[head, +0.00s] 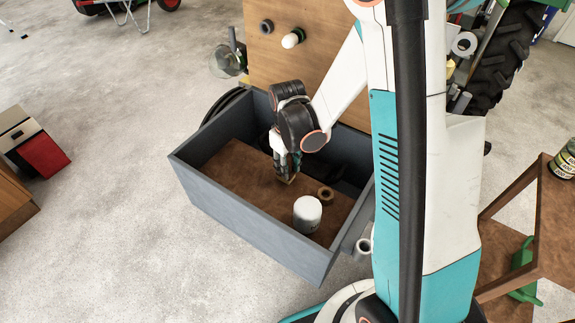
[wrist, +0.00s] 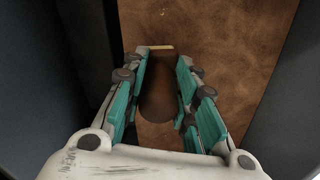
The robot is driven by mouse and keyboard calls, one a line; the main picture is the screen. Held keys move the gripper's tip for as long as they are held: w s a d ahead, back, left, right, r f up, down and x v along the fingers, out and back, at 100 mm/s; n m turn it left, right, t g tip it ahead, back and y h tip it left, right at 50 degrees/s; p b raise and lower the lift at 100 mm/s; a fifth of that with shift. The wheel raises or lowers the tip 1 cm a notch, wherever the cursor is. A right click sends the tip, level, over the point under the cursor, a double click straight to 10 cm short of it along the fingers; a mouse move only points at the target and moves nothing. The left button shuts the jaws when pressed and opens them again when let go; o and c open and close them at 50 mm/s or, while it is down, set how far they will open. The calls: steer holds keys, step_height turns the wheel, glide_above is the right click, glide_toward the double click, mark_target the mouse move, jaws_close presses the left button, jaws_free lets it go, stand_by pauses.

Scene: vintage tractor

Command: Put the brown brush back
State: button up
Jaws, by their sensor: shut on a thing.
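My gripper (head: 287,163) is inside a grey open box (head: 250,238), low over its brown floor. In the wrist view my gripper (wrist: 163,75) has its two teal fingers on either side of a brown thing, which appears to be the brown brush (wrist: 160,98). A pale strip (wrist: 156,47) shows at its far end. In the head view the brush is mostly hidden by the fingers. I cannot tell whether it touches the box floor.
A white can (head: 307,214) and a small brown ring (head: 325,194) are in the box, right of my gripper. The box walls stand close around it. A wooden board (head: 300,70) with pegs rises behind. A brown shelf (head: 540,215) is at right.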

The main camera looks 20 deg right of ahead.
steer(key=shift+f, duration=0.3)
steer(key=o, duration=1)
steer(key=shift+o, duration=0.2)
steer(key=shift+r, duration=0.2)
